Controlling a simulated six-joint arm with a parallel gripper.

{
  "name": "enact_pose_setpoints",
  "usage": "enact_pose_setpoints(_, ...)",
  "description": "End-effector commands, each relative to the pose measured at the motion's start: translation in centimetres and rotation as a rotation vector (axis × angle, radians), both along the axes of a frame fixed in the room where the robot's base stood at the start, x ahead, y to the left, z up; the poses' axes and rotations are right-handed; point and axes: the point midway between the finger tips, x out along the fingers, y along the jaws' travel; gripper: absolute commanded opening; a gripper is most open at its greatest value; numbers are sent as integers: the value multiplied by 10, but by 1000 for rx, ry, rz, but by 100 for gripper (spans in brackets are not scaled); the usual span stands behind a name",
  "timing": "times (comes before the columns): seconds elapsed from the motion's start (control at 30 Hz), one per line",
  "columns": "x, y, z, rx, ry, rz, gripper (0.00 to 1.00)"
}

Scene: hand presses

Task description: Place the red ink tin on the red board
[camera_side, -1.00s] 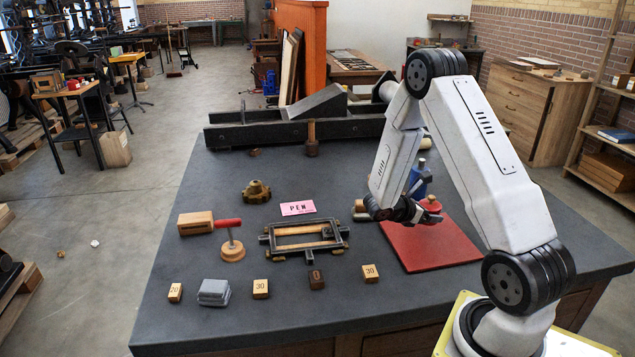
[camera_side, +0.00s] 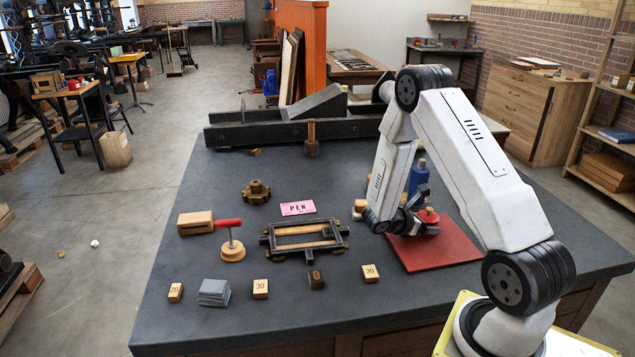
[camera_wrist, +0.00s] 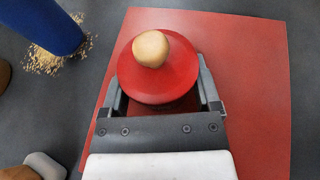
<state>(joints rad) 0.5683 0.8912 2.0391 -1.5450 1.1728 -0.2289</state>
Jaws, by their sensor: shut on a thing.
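The red ink tin (camera_wrist: 158,75) is round, with a pale wooden knob on top. In the wrist view my gripper (camera_wrist: 165,92) is shut on it, with a finger on each side. In the side view the tin (camera_side: 428,215) is at the end of my gripper (camera_side: 424,222), upright and low over the left part of the red board (camera_side: 450,248). I cannot tell whether the tin's underside touches the board. The flat red board also fills much of the wrist view (camera_wrist: 255,90).
A blue bottle (camera_side: 418,178) stands behind my gripper; in the wrist view a blue thing (camera_wrist: 45,25) has pale crumbs around it. A metal frame (camera_side: 305,238), a pink PEN card (camera_side: 298,208) and several numbered blocks lie left. The board's right part is clear.

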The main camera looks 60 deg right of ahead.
Motion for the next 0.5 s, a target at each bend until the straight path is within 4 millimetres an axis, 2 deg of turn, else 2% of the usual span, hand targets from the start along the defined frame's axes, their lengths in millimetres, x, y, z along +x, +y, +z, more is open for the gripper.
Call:
enact_pose_setpoints(0.07,0,0,-2,-1,0,0,1)
enact_pose_setpoints(0.1,0,0,-2,0,0,0,86)
enact_pose_setpoints(0.13,0,0,-2,0,0,0,96)
enact_pose_setpoints(0.17,0,0,-2,0,0,0,100)
enact_pose_setpoints(0.5,0,0,0,0,0,0,100)
